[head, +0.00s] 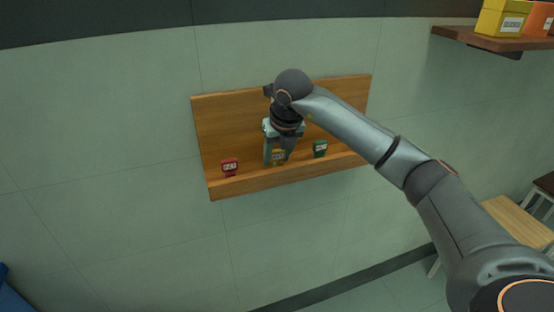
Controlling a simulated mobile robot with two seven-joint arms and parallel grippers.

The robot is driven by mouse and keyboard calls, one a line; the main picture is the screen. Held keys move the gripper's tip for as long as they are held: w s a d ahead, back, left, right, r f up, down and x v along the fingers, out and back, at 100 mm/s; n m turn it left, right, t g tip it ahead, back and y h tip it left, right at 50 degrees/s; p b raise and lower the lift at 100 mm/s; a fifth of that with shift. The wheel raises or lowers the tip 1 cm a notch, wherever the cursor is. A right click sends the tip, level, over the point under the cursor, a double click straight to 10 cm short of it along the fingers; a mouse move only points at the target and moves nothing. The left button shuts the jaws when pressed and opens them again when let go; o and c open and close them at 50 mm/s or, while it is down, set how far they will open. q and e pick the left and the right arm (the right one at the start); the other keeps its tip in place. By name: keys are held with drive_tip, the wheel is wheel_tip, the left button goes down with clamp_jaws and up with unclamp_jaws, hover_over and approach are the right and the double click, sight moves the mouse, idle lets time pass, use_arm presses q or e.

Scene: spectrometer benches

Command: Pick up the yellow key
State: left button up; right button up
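The yellow key (278,156) sits at the wooden rack (235,125) on the wall, with a small label on its front. My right gripper (277,160) points down at it, with one finger on each side of the yellow key. The fingers hide its edges, and I cannot tell whether they press on it or stand slightly apart from it. The yellow key is about level with its neighbours. My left gripper is not in view.
A red key (229,167) is to the left on the rack's ledge, and a green key (320,149) is to the right. A wall shelf (470,37) at upper right carries a yellow box (503,19) and an orange box (537,19). A wooden stool (516,222) stands at lower right.

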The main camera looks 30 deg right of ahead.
clamp_jaws()
drive_tip(key=shift+r, duration=0.1)
